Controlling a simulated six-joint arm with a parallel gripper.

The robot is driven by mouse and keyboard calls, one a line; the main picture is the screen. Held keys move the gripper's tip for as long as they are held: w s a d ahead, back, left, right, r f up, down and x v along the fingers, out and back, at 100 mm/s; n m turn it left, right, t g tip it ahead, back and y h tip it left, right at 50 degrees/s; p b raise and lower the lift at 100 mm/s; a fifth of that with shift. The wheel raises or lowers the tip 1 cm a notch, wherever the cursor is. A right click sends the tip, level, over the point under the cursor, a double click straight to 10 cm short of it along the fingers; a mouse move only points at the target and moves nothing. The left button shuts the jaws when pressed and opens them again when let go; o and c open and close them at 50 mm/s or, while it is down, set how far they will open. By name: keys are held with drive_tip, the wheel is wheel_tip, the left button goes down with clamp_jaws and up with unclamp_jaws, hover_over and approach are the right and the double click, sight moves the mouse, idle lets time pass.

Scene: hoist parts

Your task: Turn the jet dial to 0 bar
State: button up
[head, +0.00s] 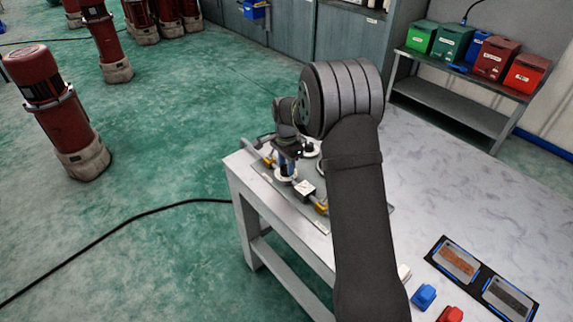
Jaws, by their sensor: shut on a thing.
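My gripper (288,163) is at the left part of the grey table, pointing down over a small panel (268,178) with fittings. Its fingers are small and partly hidden by my own arm. It is shut on what looks like the dial (285,176), a pale round part right under the fingertips. The dial's scale and pointer are too small to read from here. Next to it on the panel are a small black-and-white box (305,190) and yellow fittings (321,208). A dark knob-like part (309,149) stands just behind.
Blue (423,297) and red (451,314) blocks and a dark tray with two panels (483,278) lie at the table's front right. Coloured bins (453,42) stand on a back shelf. Red hoist motors (58,115) stand on the green floor.

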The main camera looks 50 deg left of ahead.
drive_tip(key=n, duration=0.8)
drive_tip(key=shift+s+n, duration=0.1)
drive_tip(key=shift+n, duration=0.3)
drive_tip(key=n, duration=0.4)
drive_tip(key=shift+n, duration=1.9)
drive_tip(key=o, duration=1)
drive_tip(key=shift+c, duration=0.2)
